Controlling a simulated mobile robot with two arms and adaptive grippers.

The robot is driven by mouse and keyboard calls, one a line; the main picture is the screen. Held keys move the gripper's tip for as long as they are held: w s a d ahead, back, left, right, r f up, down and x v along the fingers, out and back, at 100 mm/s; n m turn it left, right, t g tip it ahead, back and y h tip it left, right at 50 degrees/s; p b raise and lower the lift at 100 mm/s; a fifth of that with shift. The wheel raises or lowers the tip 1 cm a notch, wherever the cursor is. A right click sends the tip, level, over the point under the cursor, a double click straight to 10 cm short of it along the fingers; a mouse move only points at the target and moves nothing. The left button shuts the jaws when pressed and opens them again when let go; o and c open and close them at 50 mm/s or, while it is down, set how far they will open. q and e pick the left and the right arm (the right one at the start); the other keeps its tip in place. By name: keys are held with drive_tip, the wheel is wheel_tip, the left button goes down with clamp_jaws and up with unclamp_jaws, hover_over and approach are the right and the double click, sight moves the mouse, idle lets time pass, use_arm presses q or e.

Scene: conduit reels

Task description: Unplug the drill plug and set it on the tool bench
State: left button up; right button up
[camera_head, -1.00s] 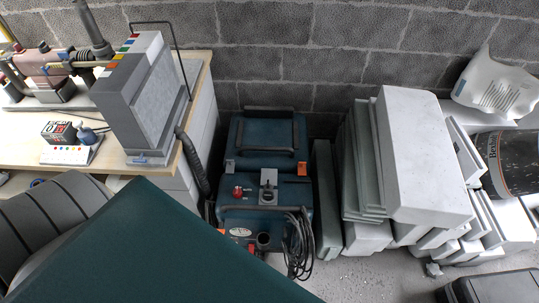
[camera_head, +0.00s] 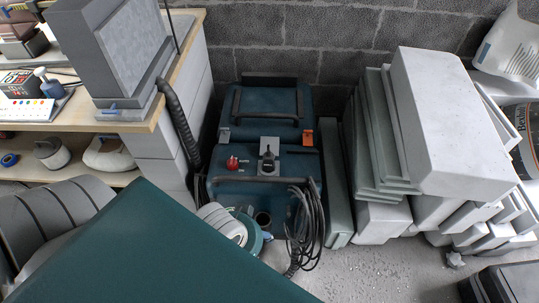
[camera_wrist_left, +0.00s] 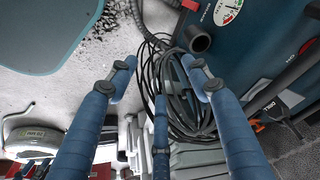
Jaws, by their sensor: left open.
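The drill plug (camera_head: 268,158) is black and sits upright in a grey socket plate on top of a teal machine (camera_head: 290,105). In the left wrist view a dark piece lettered DRILL (camera_wrist_left: 270,107), apparently the plug, shows at the right. The tool bench (camera_head: 75,124) has a pale wooden top and stands at the left of the head view. My left gripper (camera_wrist_left: 160,82) is open and empty, its blue fingers spread above a black cable coil, apart from the plug. My right gripper is not in view.
The black cable coil (camera_head: 306,225) hangs at the machine's front, near a round port (camera_head: 263,219). A red switch (camera_head: 233,162) is beside the plug. A grey block (camera_head: 110,50) stands on the bench. Slabs (camera_head: 450,120) are stacked right of the machine, before a block wall.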

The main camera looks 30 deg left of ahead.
use_arm(q)
drive_tip(key=w+r+m+t, duration=0.2)
drive_tip(key=w+r+t, duration=0.2)
drive_tip(key=w+r, duration=0.3)
drive_tip(key=w+r+m+t+y, duration=0.1)
drive_tip(key=w+r+m+t, duration=0.2)
drive_tip(key=w, duration=0.7)
drive_tip(key=w+r+m+t, duration=0.1)
drive_tip(key=w+r+t, duration=0.3)
drive_tip(key=w+r, duration=0.35)
drive_tip(key=w+d+r+m+t+h, duration=0.35)
drive_tip(key=w+d+r+m, duration=0.2)
drive_tip(key=r, duration=0.25)
drive_tip(key=s+d+r+m+g+h, duration=0.1)
drive_tip(key=d+r+m+g+h, duration=0.15)
drive_tip(key=d+m+h, duration=0.55)
drive_tip(key=s+d+r+m+g+h, duration=0.25)
drive_tip(key=d+m+h, duration=0.35)
drive_tip(key=m, duration=0.5)
drive_tip(key=m+g+y, duration=1.3)
drive_tip(key=m+y, duration=0.2)
drive_tip(key=y, duration=0.2)
approach(268, 155)
wheel_tip(268, 155, down, 5)
drive_tip(key=shift+w+a+f+p, duration=0.1)
drive_tip(key=shift+a+p, duration=0.1)
drive_tip(key=shift+p, duration=0.1)
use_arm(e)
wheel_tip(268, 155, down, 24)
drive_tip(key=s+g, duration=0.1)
